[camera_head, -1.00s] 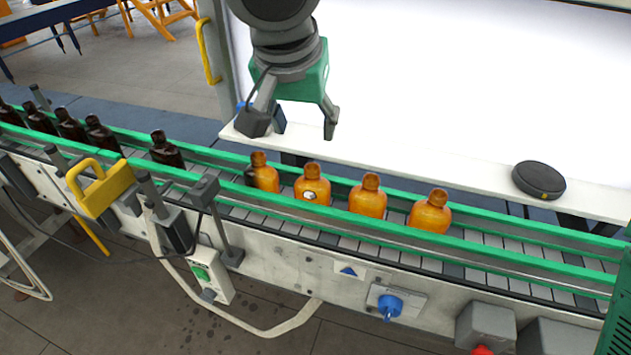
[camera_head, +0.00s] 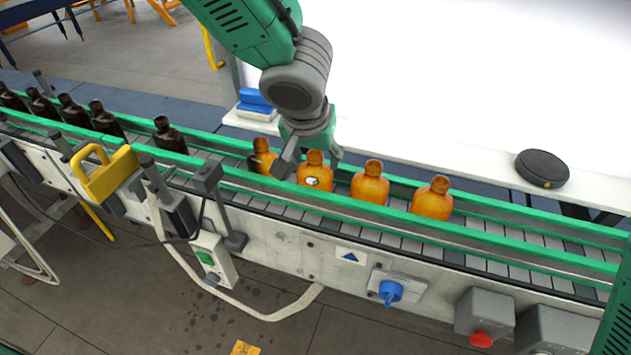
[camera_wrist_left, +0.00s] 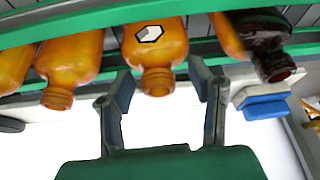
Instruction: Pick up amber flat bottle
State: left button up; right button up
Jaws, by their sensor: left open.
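Several amber bottles stand upright in a row on the conveyor. The one with a white hexagonal mark (camera_head: 316,174) is second from the left; in the left wrist view (camera_wrist_left: 156,45) it is in front of the fingers. My left gripper (camera_head: 310,160) is open over the far side of the belt, its fingers either side of this bottle's neck area. In the wrist view (camera_wrist_left: 163,82) the fingers flank its neck, with a gap on each side. The leftmost amber bottle (camera_head: 264,152) is partly hidden by a finger. My right gripper is out of view.
Other amber bottles (camera_head: 369,184) (camera_head: 432,199) stand to the right. Dark brown bottles (camera_head: 168,136) stand to the left. Green rails (camera_head: 480,240) edge the belt. A white ledge (camera_head: 450,160) behind holds a black disc (camera_head: 541,168) and a blue object (camera_head: 256,101).

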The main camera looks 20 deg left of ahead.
pick_arm(q)
jog(key=shift+s+d+r, duration=0.1)
grip_shut()
jog(key=shift+r, duration=0.15)
